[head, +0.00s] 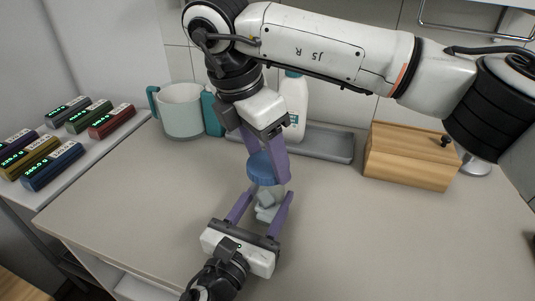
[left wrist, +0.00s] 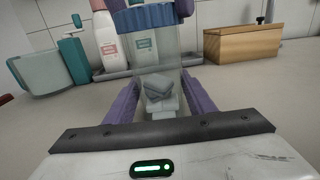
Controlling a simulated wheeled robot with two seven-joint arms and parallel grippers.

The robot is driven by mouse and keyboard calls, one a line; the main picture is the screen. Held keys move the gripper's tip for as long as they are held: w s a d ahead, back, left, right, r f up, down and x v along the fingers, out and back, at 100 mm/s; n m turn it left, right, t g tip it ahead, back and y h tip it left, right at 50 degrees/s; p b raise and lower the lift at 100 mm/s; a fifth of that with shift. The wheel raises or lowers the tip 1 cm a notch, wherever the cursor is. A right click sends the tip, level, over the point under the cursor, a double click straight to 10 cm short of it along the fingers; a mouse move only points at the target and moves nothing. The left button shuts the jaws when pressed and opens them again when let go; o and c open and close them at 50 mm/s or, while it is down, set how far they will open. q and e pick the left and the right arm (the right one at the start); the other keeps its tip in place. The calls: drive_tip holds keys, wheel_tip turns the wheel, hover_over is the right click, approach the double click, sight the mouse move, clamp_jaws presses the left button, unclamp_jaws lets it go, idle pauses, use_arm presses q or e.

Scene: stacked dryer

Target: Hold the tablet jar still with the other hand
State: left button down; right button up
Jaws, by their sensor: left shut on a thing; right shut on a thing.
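The tablet jar (head: 268,212) stands upright on the countertop, clear-walled with pale tablets inside and a blue lid (head: 262,169) on top. In the left wrist view the jar (left wrist: 158,92) sits between my left fingers, with its ribbed blue lid (left wrist: 143,18) above. My left gripper (head: 269,199) is shut on the jar's body from the near side, low down. My right gripper (head: 266,165) reaches down from above and is shut on the lid, its purple fingers on either side. The right fingers hide part of the lid.
A wooden box (head: 410,157) is at the right. Several coloured display blocks sit at the left. The front counter is clear.

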drive_tip(key=m+g, duration=0.1)
drive_tip(key=m, duration=0.4)
drive_tip(key=shift+w+m+h, duration=0.1)
drive_tip(key=shift+m+h, duration=0.2)
drive_tip(key=shift+m, duration=0.1)
drive_tip(key=m+g, duration=0.1)
drive_tip(key=m, duration=0.3)
drive_tip(key=shift+m+g, duration=0.4)
drive_tip(key=o, duration=1)
drive_tip(key=shift+o, duration=0.2)
drive_tip(key=shift+r, duration=2.25)
drive_tip(key=shift+c, duration=0.6)
